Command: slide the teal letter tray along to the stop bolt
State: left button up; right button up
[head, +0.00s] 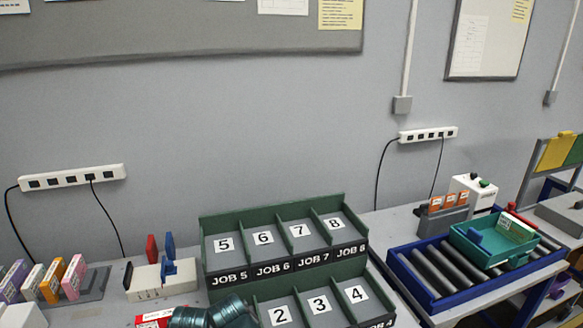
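The teal letter tray (480,252) sits on the grey rollers of a blue-framed roller track (425,293) at the right. It holds a small blue block and a pale green-and-white stack. Bare rollers show to its left, and a short stretch shows at its right end. A red piece (518,217) stands just behind the tray's right side; I cannot tell whether it is the stop bolt. No other bolt can be made out. Neither of my grippers is in view.
A green sorting rack (290,214) with numbered bays stands left of the track. Shiny dark teal round objects (210,314) lie at the bottom edge.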

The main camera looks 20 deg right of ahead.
aim_at(504, 250)
jog(key=z, duration=0.4)
jog(key=l+z, duration=0.1)
jog(key=z, duration=0.35)
jog(key=i+z, duration=0.1)
jog(key=z, duration=0.7)
jog(key=i+z, duration=0.1)
jog(key=z, duration=0.3)
jog(key=l+u, duration=0.1)
jog(key=u, duration=0.35)
jog(key=i+l+u, duration=0.2)
jog(key=u, duration=0.25)
jog(key=i+l+u, duration=0.15)
jog(key=l+u, duration=0.3)
jog(key=i+l+u, duration=0.2)
jog(key=l, duration=0.55)
jog(key=l+u, duration=0.2)
jog(key=l, duration=0.5)
jog(key=i+l+u, duration=0.2)
jog(key=l, duration=0.6)
jog(key=k+l+u, duration=0.15)
jog(key=l, duration=2.05)
jog(key=i+l, duration=0.05)
